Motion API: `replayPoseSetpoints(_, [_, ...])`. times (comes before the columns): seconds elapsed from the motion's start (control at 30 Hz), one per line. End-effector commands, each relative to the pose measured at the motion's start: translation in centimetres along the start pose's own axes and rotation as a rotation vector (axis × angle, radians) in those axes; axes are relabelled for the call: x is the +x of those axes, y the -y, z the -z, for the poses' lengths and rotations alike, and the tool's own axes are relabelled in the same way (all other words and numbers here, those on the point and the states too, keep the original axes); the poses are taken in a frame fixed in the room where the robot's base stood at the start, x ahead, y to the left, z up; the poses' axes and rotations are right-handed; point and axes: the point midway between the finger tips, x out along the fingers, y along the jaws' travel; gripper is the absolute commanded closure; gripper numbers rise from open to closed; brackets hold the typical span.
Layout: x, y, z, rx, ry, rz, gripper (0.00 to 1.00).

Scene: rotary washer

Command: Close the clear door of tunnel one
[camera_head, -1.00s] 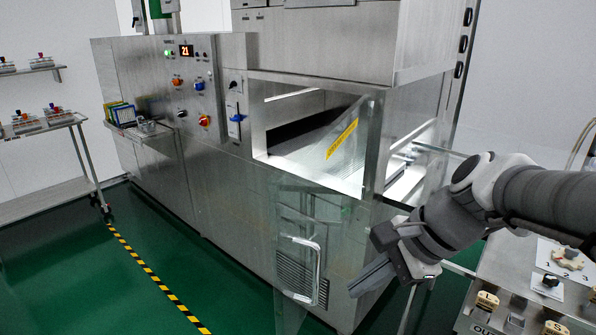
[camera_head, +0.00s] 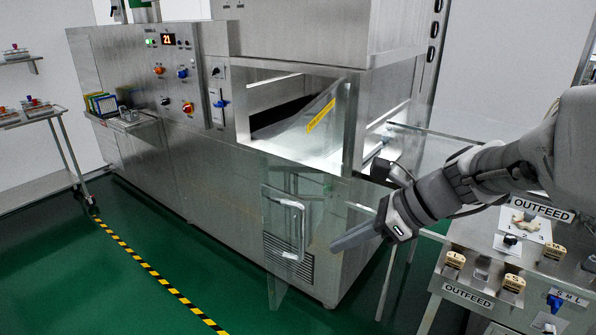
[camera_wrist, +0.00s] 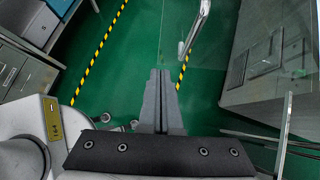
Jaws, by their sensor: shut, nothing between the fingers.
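The clear door (camera_head: 338,140) stands swung open in front of the lit tunnel opening (camera_head: 285,88), with a yellow label (camera_head: 321,114) on its upper part. Its pale vertical bar handle (camera_head: 302,235) is low on the panel; the handle also shows in the wrist view (camera_wrist: 196,30), beyond my fingertips. My gripper (camera_head: 335,246) is shut and empty, to the right of the handle in the head view and apart from it. In the wrist view my shut fingers (camera_wrist: 160,76) point up toward the door panel. Whether they touch the glass, I cannot tell.
An outfeed table (camera_head: 470,270) with small labelled blocks stands at the lower right, under my arm. The control panel (camera_head: 175,75) is on the washer's left. A cart (camera_head: 40,180) stands far left. Green floor with a striped line (camera_head: 150,270) is clear in front.

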Motion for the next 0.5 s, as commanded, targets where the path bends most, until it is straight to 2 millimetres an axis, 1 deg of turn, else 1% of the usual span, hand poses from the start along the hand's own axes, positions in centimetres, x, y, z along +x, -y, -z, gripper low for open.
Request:
replayPoseSetpoints(0.17, [3.2,-0.1,0.1,-0.002,-0.001,-0.006,1.0])
replayPoseSetpoints(0.4, [8.5,-0.2,0.2,-0.003,-0.002,-0.007,1.0])
replayPoseSetpoints(0.47, [9.6,-0.2,0.2,-0.002,-0.002,-0.005,1.0])
replayPoseSetpoints(0.5, [10.0,-0.1,-0.5,-0.005,-0.002,-0.004,1.0])
